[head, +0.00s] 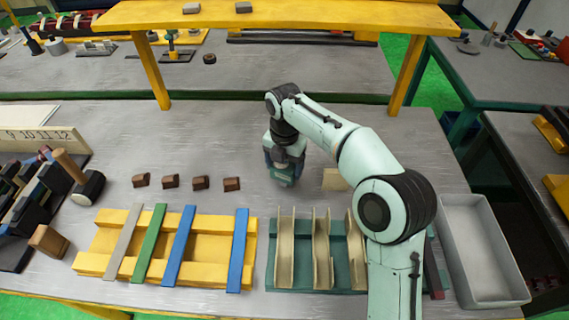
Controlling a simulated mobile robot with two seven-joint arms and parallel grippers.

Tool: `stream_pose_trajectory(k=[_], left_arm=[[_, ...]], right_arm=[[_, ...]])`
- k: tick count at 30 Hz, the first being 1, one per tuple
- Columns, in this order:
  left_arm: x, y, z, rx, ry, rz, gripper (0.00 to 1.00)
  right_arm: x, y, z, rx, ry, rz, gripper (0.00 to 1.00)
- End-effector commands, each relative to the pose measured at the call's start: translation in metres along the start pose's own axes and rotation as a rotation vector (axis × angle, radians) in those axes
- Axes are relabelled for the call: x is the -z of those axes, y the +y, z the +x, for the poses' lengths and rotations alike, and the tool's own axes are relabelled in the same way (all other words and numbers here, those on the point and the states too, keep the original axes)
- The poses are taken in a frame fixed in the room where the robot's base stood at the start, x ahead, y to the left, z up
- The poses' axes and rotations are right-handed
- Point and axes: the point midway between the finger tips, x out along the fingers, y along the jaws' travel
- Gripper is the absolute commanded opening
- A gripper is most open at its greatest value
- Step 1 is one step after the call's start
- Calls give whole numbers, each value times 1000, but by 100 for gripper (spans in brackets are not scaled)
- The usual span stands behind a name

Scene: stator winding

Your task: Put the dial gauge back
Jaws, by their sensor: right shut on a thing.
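My right arm comes in from the lower right and bends over the middle of the grey table. My right gripper (284,175) points down, low over the table behind the green rack. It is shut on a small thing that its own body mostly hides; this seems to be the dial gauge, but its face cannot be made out. A small tan block (333,180) lies just right of the gripper, partly behind my arm. My left gripper is not in view.
A yellow frame (210,222) with coloured strips and a green rack (262,270) with tan channels lie in front. Several brown blocks (200,183) lie in a row to the left. A grey tray (478,250) is at right. A yellow shelf (290,16) spans the back.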

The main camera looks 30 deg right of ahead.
Motion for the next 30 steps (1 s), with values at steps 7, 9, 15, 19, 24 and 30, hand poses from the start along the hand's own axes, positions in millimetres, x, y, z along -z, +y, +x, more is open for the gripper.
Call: stream_pose_trajectory(k=[7,9,15,19,24,30], left_arm=[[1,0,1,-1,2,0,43],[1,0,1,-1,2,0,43],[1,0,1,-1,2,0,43],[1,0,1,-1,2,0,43],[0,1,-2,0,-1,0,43],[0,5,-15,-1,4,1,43]], right_arm=[[0,0,7,1,1,0,44],[0,0,7,1,1,0,44],[0,0,7,1,1,0,100],[0,0,6,1,0,0,100],[0,0,-9,-2,-1,-1,100],[0,1,-53,-4,-2,-1,100]])
